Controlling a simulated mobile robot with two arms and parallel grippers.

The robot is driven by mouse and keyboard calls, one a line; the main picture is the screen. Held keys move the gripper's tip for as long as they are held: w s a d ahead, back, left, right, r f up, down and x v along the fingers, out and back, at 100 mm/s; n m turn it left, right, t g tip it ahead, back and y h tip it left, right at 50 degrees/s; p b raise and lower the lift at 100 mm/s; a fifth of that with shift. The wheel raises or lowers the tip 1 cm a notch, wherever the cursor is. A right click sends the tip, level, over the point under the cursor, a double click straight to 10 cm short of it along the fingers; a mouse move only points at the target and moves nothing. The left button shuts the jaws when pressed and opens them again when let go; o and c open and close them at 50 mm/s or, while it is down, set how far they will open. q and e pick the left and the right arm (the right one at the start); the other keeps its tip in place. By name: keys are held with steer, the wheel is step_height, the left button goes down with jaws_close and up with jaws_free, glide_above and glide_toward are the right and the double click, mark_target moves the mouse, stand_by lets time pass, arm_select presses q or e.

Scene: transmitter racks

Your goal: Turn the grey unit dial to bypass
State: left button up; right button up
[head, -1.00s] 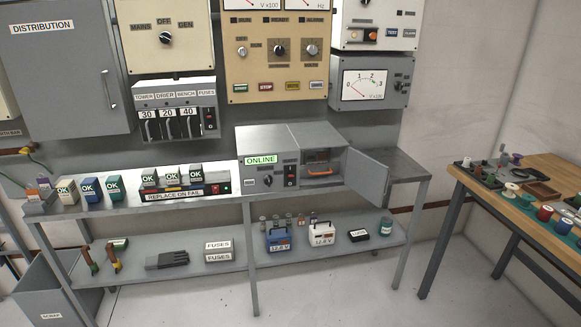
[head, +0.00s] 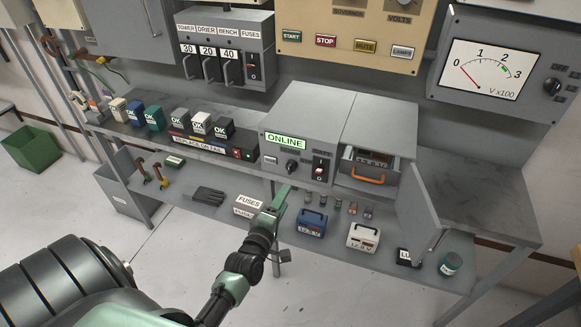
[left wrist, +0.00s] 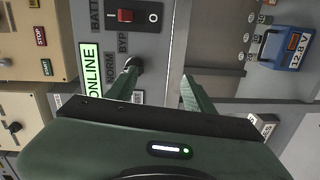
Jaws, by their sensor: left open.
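The grey unit (head: 300,128) sits on the bench with its green ONLINE display lit. Its small dark dial (head: 292,166) is on the front, left of a red rocker switch (head: 319,169). In the left wrist view the dial (left wrist: 134,64) shows beside the NORM and BYP labels; I cannot tell which its pointer faces. My left gripper (head: 279,198) is open and empty, just below and in front of the dial. In the left wrist view one finger of the gripper (left wrist: 158,76) overlaps the dial's edge; contact is unclear. My right gripper is not in view.
The unit's right compartment is open, showing an orange handle (head: 368,179); its door (head: 418,205) swings out toward me. The lower shelf holds a blue battery (head: 312,222), a white battery (head: 363,237) and fuse boxes (head: 248,206). The bench right of the door is clear.

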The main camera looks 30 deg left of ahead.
arm_select(q)
steer(key=n, duration=0.1)
glide_toward(289, 171)
steer(key=x, duration=0.2)
steer(key=shift+t, duration=0.4)
steer(key=x, duration=0.7)
steer(key=shift+w+a+f+p, duration=0.1)
steer(key=shift+w+f+p, duration=0.15)
steer(key=shift+p, duration=0.15)
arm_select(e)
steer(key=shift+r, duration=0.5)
arm_select(q)
jaws_close()
steer(key=shift+y, duration=0.4)
